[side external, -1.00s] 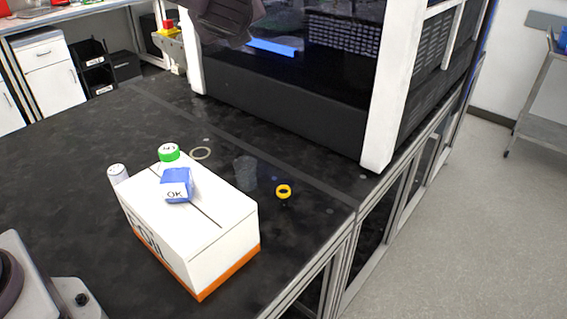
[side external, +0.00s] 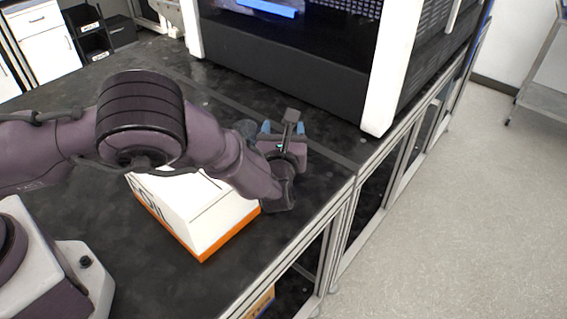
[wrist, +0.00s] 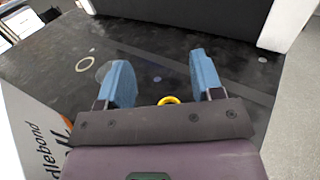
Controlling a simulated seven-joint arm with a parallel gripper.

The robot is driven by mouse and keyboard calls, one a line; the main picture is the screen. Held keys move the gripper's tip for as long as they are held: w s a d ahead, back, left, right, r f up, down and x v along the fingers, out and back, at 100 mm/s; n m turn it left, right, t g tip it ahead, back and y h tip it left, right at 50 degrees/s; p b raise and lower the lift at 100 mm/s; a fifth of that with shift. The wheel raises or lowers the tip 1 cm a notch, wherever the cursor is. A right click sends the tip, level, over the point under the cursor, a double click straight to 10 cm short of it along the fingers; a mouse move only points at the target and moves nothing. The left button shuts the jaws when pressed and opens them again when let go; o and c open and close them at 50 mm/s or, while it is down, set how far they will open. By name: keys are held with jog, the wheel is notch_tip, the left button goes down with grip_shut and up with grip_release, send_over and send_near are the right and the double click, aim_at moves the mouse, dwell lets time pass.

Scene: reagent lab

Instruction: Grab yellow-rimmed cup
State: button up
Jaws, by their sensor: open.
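The yellow-rimmed cup (wrist: 168,100) shows in the wrist view as a small yellow ring, its lower part cut off by the gripper body. It lies between the bases of my two blue fingers. In the side view my arm hides it. My gripper (wrist: 162,68) is open, with nothing seen held between the fingers. In the side view the gripper (side external: 283,127) is low over the dark bench, to the right of the white box. I cannot tell whether it touches the cup.
The white box (side external: 209,213) with an orange base stands left of the gripper. A clear cup (wrist: 103,70) is partly behind the left finger. A pale ring (wrist: 84,64) lies farther left. A large white-framed machine (side external: 300,65) stands behind; the bench edge is to the right.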

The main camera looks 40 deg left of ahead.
notch_tip(320, 180, down, 7)
jog(key=shift+r, duration=0.1)
jog(key=shift+x, duration=1.05)
jog(key=shift+w+a+f, duration=0.2)
jog(key=shift+w+a, duration=0.05)
jog(key=shift+w, duration=0.1)
jog(key=c, duration=1)
